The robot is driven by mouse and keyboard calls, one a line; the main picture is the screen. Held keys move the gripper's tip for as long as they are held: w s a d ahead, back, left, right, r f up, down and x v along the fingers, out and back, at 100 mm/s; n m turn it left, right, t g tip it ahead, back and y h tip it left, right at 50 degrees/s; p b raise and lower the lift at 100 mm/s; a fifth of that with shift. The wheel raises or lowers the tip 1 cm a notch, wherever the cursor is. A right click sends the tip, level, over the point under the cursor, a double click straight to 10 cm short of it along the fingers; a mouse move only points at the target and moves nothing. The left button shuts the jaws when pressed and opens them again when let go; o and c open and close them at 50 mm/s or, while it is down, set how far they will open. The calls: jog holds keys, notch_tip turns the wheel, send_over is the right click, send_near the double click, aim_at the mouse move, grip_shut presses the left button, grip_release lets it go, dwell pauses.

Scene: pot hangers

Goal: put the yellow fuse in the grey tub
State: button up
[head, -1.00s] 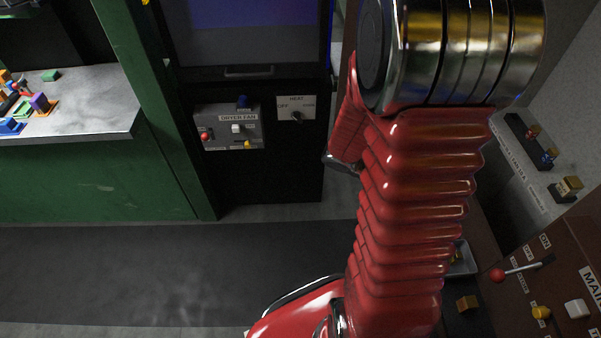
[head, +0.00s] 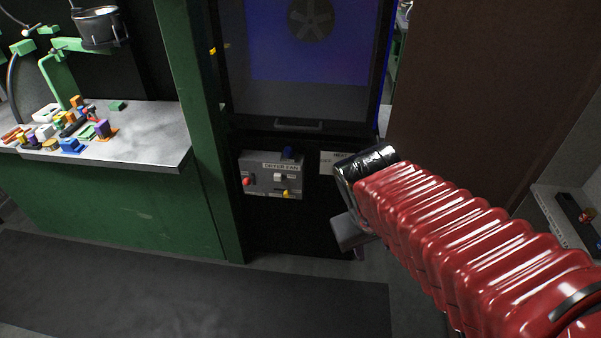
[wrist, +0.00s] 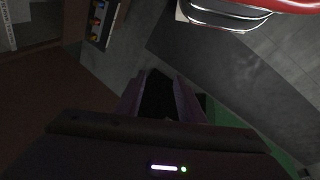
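A small yellow piece (head: 286,193) sits at the lower right of the grey DRYER FAN box; I cannot tell for sure that it is the yellow fuse. I cannot make out the grey tub in either current view. My gripper (wrist: 158,90) shows dark in the wrist view. Its two purplish fingers stand apart with only a black background between them, and I see nothing held. In the head view my gripper (head: 358,252) is mostly hidden behind my red arm, to the right of the box, in front of the dark cabinet.
A green bench (head: 130,135) at left bears several coloured blocks. The grey DRYER FAN box (head: 262,181) also carries red, blue and white controls. A brown panel (head: 470,90) stands at right. A dark strip with coloured plugs (wrist: 101,22) shows in the wrist view. The floor at lower left is clear.

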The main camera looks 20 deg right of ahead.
jog(key=a+r+t+y, duration=0.3)
jog(key=a+r, duration=0.3)
jog(key=a, duration=0.3)
jog(key=shift+w+a+r+t, duration=0.15)
jog(key=shift+a+r+t, duration=0.1)
jog(key=shift+r+t, duration=0.1)
jog(key=shift+d, duration=0.1)
jog(key=shift+c, duration=0.5)
